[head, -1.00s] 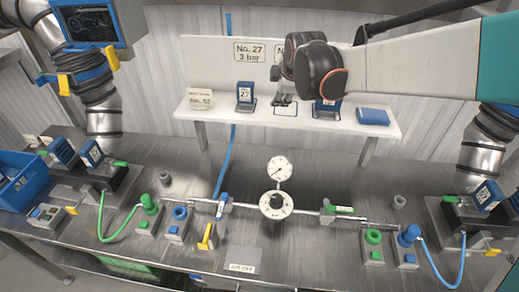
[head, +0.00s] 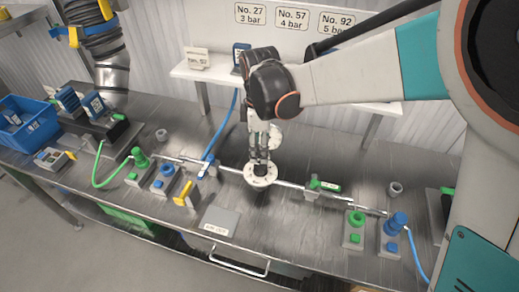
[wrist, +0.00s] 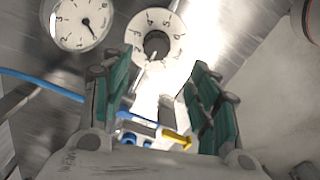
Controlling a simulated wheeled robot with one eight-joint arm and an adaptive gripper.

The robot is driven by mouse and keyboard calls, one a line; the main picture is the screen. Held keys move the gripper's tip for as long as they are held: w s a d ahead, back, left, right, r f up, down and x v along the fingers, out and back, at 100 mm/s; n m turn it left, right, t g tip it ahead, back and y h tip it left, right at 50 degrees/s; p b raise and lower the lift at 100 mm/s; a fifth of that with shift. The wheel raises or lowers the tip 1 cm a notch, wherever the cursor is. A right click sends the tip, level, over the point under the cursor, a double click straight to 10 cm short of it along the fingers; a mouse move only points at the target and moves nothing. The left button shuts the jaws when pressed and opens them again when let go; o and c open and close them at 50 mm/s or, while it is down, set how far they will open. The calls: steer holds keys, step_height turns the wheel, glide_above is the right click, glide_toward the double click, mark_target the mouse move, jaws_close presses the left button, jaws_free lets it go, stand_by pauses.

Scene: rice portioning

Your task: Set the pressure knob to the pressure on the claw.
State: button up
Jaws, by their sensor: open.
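The pressure knob sits on a round white dial (head: 258,180) on the pipe at the middle of the bench. In the wrist view the dial (wrist: 178,44) has numbers around a dark central knob (wrist: 157,46). My gripper (head: 261,163) points down over the dial in the head view and hides most of the knob. In the wrist view my gripper (wrist: 162,64) is open and empty, its green-padded fingers apart below the knob in the picture. A round gauge (wrist: 83,20) with a dark needle is left of the dial.
Green and blue fittings (head: 354,232) stand on both sides of the pipe. A blue bin (head: 22,128) is at the left. A shelf (head: 200,72) stands behind my gripper. A yellow lever (head: 185,193) and a grey plate (head: 219,222) lie in front of the pipe.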

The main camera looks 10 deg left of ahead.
mark_target(260, 165)
steer(key=f, duration=0.3)
steer(key=f+b, duration=0.1)
steer(key=f, duration=0.2)
steer(key=f+b, duration=0.1)
steer(key=f, duration=0.2)
steer(key=shift+w, duration=0.3)
steer(key=shift+c, duration=0.5)
steer(key=c, duration=1)
